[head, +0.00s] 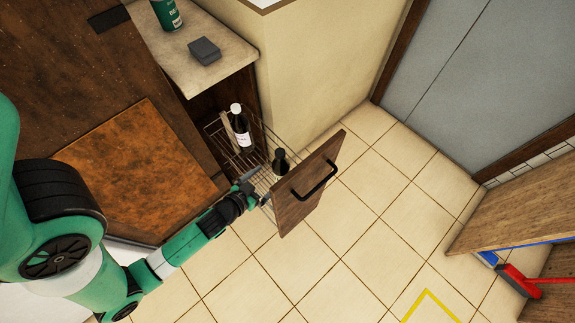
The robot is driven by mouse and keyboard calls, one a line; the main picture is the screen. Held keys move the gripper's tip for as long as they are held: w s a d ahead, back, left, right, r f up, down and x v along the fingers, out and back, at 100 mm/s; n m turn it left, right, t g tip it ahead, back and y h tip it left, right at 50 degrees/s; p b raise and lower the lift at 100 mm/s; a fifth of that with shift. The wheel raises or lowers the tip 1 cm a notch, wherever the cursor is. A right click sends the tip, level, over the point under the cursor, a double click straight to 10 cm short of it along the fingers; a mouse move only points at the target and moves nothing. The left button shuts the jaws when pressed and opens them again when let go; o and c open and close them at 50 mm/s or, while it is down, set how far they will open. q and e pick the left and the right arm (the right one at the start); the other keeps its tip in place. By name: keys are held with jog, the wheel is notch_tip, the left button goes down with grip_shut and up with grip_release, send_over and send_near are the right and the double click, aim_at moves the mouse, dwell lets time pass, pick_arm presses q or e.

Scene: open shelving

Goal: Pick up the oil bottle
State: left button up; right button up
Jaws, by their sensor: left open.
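A pull-out wire basket (258,178) stands out of the cabinet, behind a wooden drawer front (315,180). In it stands a dark bottle with a white cap and white label (241,130). A shorter dark bottle (280,161) stands closer to the drawer front. I cannot tell for certain which one is the oil bottle. My left gripper (256,184) is open at the basket's near side, beside the shorter bottle and apart from the white-capped one. Its fingers are small and partly lost against the wires. My right gripper is out of view.
The drawer front has a black handle (315,181). A counter (170,62) above the basket holds a green container (166,13) and a dark grey block (204,51). A brown cabinet panel (140,165) borders the left. The tiled floor (390,220) at right is mostly clear.

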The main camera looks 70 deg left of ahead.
aim_at(276, 172)
pick_arm(q)
jog(key=b+x, duration=0.1)
jog(key=x, duration=0.4)
jog(key=shift+w+b, duration=0.3)
jog(key=shift+w, duration=0.15)
jog(key=shift+w+a, duration=0.25)
jog(key=shift+s+a+f, duration=0.1)
jog(key=shift+f, duration=0.05)
jog(key=b+x, duration=0.3)
jog(key=x, duration=0.2)
jog(key=shift+c, duration=0.2)
grip_shut()
